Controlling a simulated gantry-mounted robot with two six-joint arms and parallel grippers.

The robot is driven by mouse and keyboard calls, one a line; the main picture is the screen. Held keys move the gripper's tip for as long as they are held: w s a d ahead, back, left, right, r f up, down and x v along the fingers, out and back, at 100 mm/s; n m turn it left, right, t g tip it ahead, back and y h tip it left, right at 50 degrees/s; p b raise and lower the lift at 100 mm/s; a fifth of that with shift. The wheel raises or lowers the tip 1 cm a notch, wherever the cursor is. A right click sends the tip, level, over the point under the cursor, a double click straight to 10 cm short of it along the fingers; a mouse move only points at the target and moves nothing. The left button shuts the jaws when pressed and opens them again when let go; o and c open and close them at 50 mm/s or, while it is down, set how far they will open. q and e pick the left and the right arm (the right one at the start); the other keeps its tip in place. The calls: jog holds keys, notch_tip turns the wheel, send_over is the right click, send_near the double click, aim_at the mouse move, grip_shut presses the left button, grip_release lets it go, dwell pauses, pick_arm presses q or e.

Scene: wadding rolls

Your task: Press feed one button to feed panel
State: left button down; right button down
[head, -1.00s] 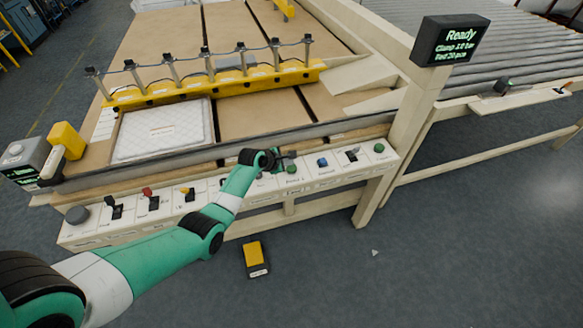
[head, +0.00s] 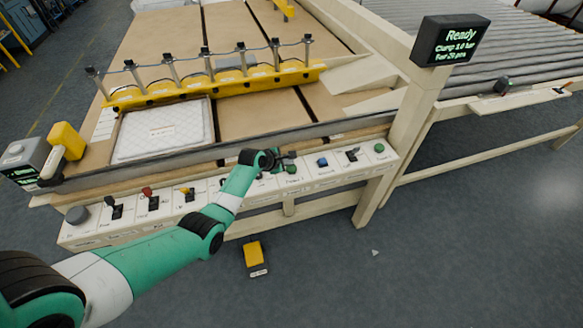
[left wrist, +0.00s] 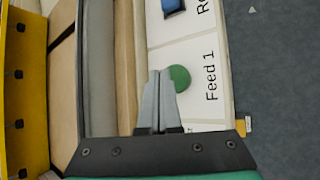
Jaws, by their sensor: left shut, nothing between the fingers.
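The green feed one button (head: 291,169) sits on the white control strip along the machine's front edge. In the left wrist view the green button (left wrist: 181,78) is round, beside the printed label "Feed 1". My left gripper (head: 288,155) is at the strip, just over or beside that button. In the left wrist view its fingers (left wrist: 160,75) are together and empty, with the tips overlapping the button's left side. I cannot tell whether they touch it. The quilted white panel (head: 163,130) lies on the table at left. My right gripper is not in view.
A blue button (head: 322,162), a switch (head: 352,155) and another green button (head: 379,148) are to the right on the strip. The display (head: 450,40) reads "Ready". A yellow clamp bar (head: 215,84) crosses the table. A yellow-topped box (head: 254,252) lies on the floor.

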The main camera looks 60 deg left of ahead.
pick_arm(q)
jog(key=shift+f, duration=0.1)
jog(key=shift+f, duration=0.3)
